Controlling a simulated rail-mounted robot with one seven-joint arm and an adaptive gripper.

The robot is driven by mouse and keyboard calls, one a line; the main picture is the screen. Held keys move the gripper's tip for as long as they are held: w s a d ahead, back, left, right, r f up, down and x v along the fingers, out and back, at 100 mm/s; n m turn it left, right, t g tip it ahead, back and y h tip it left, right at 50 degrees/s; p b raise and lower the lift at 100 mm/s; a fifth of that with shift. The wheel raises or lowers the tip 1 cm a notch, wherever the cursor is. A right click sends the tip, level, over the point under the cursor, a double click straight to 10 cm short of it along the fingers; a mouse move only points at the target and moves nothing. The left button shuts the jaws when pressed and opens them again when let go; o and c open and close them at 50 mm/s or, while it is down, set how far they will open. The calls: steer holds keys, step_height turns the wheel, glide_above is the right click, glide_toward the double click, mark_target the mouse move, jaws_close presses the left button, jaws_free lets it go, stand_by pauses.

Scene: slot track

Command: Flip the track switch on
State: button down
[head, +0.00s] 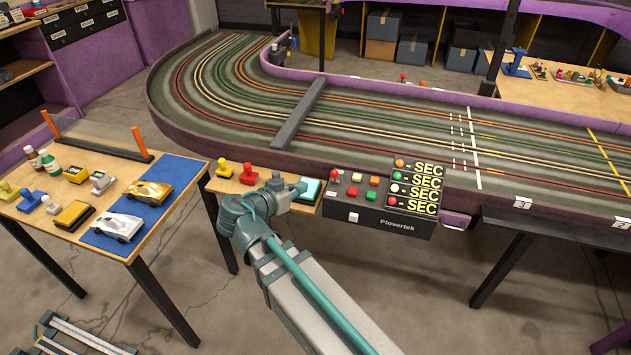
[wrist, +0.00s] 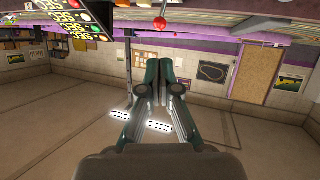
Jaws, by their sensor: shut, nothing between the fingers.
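A black control box (head: 380,222) marked Plovertek is mounted at the near edge of the track. A small red-tipped lever (head: 335,176) stands at its left end, which may be the track switch. In the wrist view, a red ball knob on a thin stem (wrist: 160,23) shows just beyond the fingertips. My gripper (head: 300,189) is at the left of the box, partly hidden by its own wrist. In the wrist view my gripper (wrist: 159,66) has its fingers together and empty. A gap shows between them and the knob in the picture; contact is not visible.
Coloured buttons (head: 373,181) and a SEC display (head: 415,187) are on the box. A side table (head: 150,238) holds cars and bottles.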

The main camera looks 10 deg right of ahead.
mark_target(332, 173)
steer(key=p+x, duration=0.3)
steer(key=x, duration=1)
steer(key=shift+w+d+f, duration=0.15)
steer(key=shift+w+d, duration=0.05)
steer(key=shift+d, duration=0.05)
steer(key=shift+d, duration=0.1)
steer(key=shift+w+r, duration=0.1)
steer(key=shift+r, duration=0.1)
steer(key=shift+p, duration=0.3)
